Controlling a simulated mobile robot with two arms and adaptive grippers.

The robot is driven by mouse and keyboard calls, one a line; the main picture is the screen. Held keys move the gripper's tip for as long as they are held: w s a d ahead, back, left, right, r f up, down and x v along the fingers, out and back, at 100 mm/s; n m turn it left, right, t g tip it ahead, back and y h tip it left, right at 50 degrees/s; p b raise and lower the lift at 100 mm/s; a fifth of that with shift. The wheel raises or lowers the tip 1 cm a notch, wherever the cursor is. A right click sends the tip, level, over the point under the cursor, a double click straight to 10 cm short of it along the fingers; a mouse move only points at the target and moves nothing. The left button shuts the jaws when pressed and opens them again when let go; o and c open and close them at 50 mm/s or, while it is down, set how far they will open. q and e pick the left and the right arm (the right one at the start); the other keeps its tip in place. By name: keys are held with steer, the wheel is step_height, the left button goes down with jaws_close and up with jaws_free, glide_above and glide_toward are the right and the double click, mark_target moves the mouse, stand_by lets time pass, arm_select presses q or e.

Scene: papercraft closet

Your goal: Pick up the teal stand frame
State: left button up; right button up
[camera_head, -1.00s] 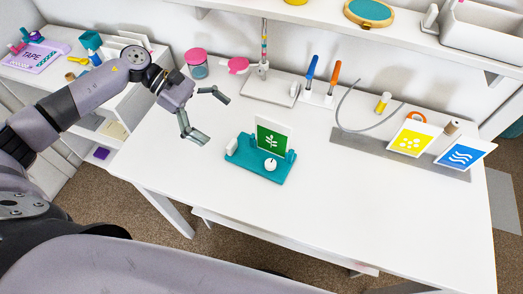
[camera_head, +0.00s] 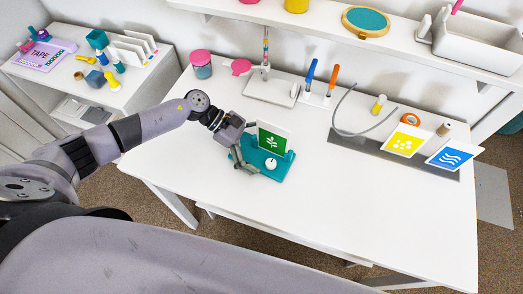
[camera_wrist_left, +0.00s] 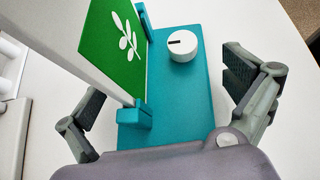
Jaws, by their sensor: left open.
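The teal stand frame (camera_head: 282,170) lies on the white desk and holds an upright green card with a white leaf print (camera_head: 273,140). A white round knob (camera_head: 271,163) sits on its base. My left gripper (camera_head: 254,157) is open at the stand's left end. In the left wrist view the teal base (camera_wrist_left: 172,98) lies between the two spread fingers of the gripper (camera_wrist_left: 165,88), with a visible gap to the right finger. The left finger is near the card's slot post; I cannot tell if it touches. The card hides part of the fingers in the head view. My right gripper is not in view.
A pink-lidded jar (camera_head: 201,65) and a small white stand (camera_head: 270,88) are at the back. A grey strip (camera_head: 372,150) with yellow and blue cards (camera_head: 455,156) lies on the right.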

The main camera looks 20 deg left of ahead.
arm_select(q)
steer(key=shift+d+f, duration=0.1)
steer(key=c, duration=1.8)
